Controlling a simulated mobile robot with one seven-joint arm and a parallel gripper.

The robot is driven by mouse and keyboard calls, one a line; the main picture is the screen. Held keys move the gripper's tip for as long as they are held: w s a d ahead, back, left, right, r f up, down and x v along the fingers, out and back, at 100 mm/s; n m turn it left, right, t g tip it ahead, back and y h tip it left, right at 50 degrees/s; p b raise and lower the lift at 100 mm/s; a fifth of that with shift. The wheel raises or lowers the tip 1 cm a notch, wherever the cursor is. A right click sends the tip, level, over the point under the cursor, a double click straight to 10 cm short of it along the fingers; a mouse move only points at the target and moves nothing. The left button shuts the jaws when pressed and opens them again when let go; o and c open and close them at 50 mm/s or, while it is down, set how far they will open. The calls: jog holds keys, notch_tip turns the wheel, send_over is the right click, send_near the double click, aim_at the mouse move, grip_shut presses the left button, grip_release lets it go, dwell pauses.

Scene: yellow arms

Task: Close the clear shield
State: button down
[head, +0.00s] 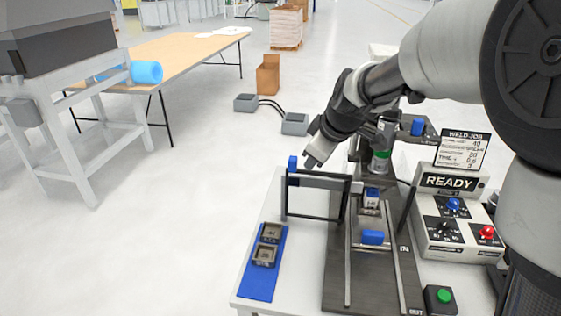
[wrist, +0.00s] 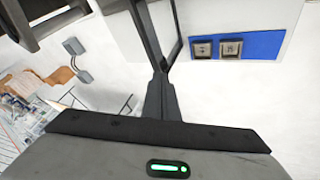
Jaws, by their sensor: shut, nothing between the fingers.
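The clear shield (head: 318,181) is a see-through pane in a dark frame. It stands swung out to the left of the weld fixture (head: 373,270), with a blue piece (head: 292,163) at its outer upper corner. My gripper (head: 309,162) is shut and empty, at the upper edge of the shield just right of the blue piece. I cannot tell whether it touches the frame. In the wrist view my shut fingers (wrist: 161,76) point at the dark shield frame (wrist: 147,35). The fixture holds a small part near a blue block (head: 373,237).
A blue mat (head: 261,285) with two square metal parts lies left of the fixture on the white table. A control box (head: 447,225) reading READY and a green button (head: 444,296) are at the right. A wooden table (head: 180,50) stands behind left. Open floor lies left.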

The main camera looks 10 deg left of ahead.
jog(key=w+a+f+t+h+p, duration=0.1)
jog(key=a+f+t+p, duration=0.15)
jog(key=a, duration=0.55)
jog(key=w+a+f+t+p, duration=0.15)
jog(key=a+t, duration=0.25)
jog(key=a, duration=0.5)
jog(key=s+d+n+t+h+p, duration=0.1)
jog(key=s+d+t+h+p, duration=0.1)
jog(key=s+t+h, duration=0.6)
jog(key=w+d+g+y+p, duration=0.1)
jog(key=w+d+g, duration=0.1)
jog(key=w+d, duration=0.4)
jog(key=shift+w+g+p, duration=0.35)
jog(key=shift+w+p, duration=0.05)
jog(key=shift+w, duration=0.4)
jog(key=shift+d+f, duration=0.1)
jog(key=shift+f, duration=0.05)
